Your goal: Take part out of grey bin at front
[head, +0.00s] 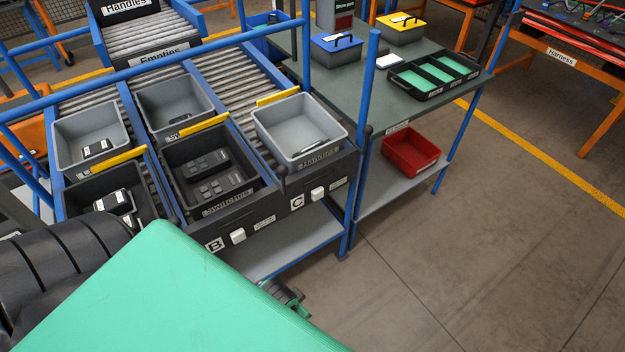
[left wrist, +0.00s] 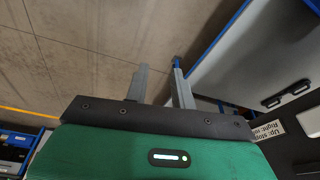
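A green cover on my own arm fills the lower left of the head view, and my left gripper is mostly hidden there. In the left wrist view my left gripper (left wrist: 160,68) has its two grey fingers apart with nothing between them. It is over the floor beside the rack, away from the bin. My right gripper is not in view.
Black bins with dark switches (head: 262,197) and with white-labelled parts (head: 70,200) stand at the front to the left. Grey bins (head: 60,145) (head: 146,108) stand behind them. Blue posts (head: 369,85) and a bench with a red bin (head: 412,165) are to the right. The right floor is clear.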

